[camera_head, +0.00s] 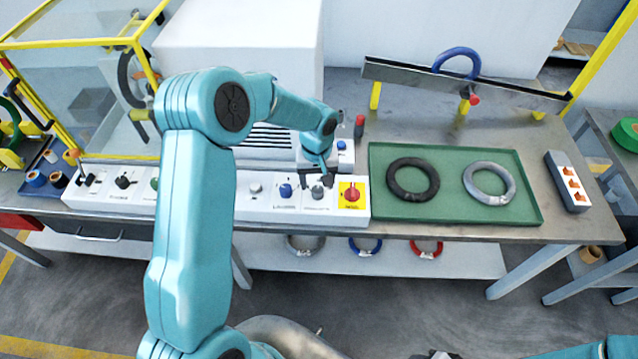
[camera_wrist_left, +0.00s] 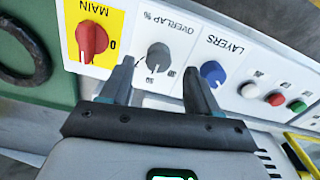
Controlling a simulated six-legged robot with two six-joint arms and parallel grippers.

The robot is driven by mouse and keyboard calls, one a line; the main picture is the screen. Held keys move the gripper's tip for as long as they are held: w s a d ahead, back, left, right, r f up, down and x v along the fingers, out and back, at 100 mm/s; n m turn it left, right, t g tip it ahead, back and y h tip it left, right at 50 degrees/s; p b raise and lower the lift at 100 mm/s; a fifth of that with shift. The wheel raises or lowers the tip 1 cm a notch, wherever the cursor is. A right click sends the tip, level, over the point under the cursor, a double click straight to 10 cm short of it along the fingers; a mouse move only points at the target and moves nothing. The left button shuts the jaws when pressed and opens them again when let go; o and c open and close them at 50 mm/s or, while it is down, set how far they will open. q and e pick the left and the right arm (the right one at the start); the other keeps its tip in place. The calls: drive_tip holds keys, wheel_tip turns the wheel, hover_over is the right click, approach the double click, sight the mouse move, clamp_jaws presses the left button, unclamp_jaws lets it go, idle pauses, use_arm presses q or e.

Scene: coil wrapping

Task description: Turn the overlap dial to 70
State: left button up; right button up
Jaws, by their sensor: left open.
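The overlap dial is a grey knob (camera_wrist_left: 159,57) under the "OVERLAP %" label in the left wrist view. It also shows as a small grey knob (camera_head: 318,191) on the white control panel (camera_head: 225,208) in the head view. My left gripper (camera_wrist_left: 158,68) is open, its two dark fingers spread to either side of the dial, with a gap to the knob visible. In the head view the left gripper (camera_head: 318,177) hangs just over the dial. The dial's exact reading is too small to tell. At the bottom edge, a dark part probably belongs to my right gripper (camera_head: 437,355), mostly cut off.
The blue layers knob (camera_wrist_left: 213,73) is close beside the overlap dial, and the red main switch (camera_wrist_left: 92,40) on its yellow plate is on the other side. A green tray (camera_head: 455,212) with a black ring (camera_head: 393,190) and a grey ring (camera_head: 512,186) lies right of the panel.

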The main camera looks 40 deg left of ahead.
sight(318, 189)
use_arm(q)
wheel_tip(318, 189, down, 3)
drive_tip(key=shift+a+r, duration=0.1)
drive_tip(key=shift+r, duration=0.1)
drive_tip(key=shift+w+f, duration=0.1)
drive_tip(key=shift+f, duration=0.4)
drive_tip(key=shift+c, duration=0.2)
drive_tip(key=c, duration=1)
